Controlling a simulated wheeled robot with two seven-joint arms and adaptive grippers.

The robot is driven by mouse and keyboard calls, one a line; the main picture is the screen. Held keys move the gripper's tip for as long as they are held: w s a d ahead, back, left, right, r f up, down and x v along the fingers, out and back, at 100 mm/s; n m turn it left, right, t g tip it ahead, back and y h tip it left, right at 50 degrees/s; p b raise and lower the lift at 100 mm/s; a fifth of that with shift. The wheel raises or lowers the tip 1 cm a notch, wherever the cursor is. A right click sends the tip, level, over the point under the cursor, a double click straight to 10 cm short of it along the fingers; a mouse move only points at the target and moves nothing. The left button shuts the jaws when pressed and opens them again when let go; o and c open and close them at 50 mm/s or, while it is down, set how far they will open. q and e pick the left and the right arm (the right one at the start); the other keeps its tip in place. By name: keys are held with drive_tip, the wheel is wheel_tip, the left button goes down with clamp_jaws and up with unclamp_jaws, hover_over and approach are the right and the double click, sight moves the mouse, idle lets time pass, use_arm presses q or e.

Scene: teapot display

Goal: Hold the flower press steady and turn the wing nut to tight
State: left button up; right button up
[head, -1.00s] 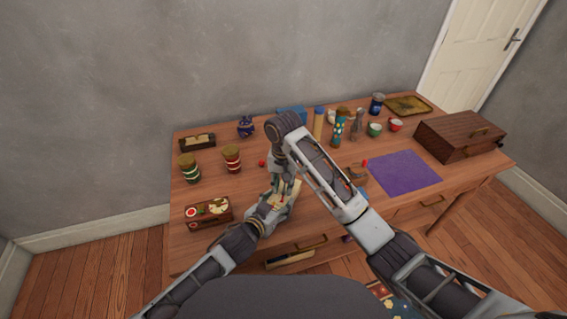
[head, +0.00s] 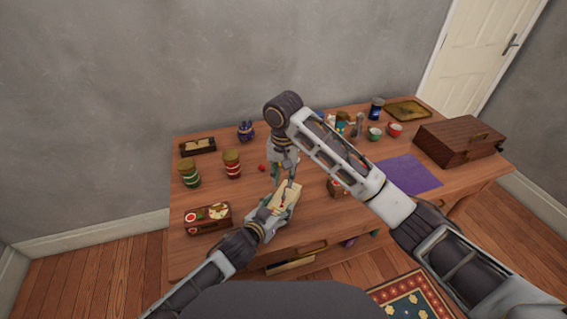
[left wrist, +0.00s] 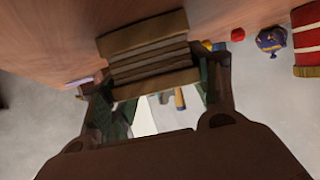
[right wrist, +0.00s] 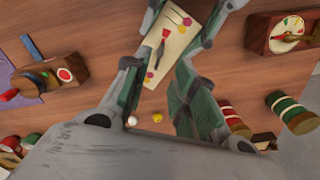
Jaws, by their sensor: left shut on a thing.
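The flower press (head: 288,193) is a small pale board with layered wooden sides, near the table's front left of centre. My left gripper (head: 268,213) is shut on its near end. The left wrist view shows the press's stacked layers (left wrist: 150,55) between the fingers. My right gripper (head: 287,178) is just above the press, pointing down. Its fingers (right wrist: 190,40) are apart, with the press top between them. Whether they touch the nut is unclear.
A box with a round dial (head: 207,217) stands left of the press, and striped jars (head: 232,164) behind it. A wooden block (head: 336,188) lies to the right, partly behind my right arm. A purple mat (head: 408,174) and brown case (head: 460,140) are further right.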

use_arm(q)
drive_tip(key=shift+r, duration=0.1)
use_arm(e)
drive_tip(key=shift+r, duration=2.5)
use_arm(q)
drive_tip(key=o, duration=1.3)
drive_tip(key=shift+s, duration=0.15)
drive_tip(key=shift+v, duration=5.85)
drive_tip(key=shift+a, duration=0.1)
drive_tip(key=shift+s+a, duration=0.1)
use_arm(e)
drive_tip(key=shift+s, duration=0.1)
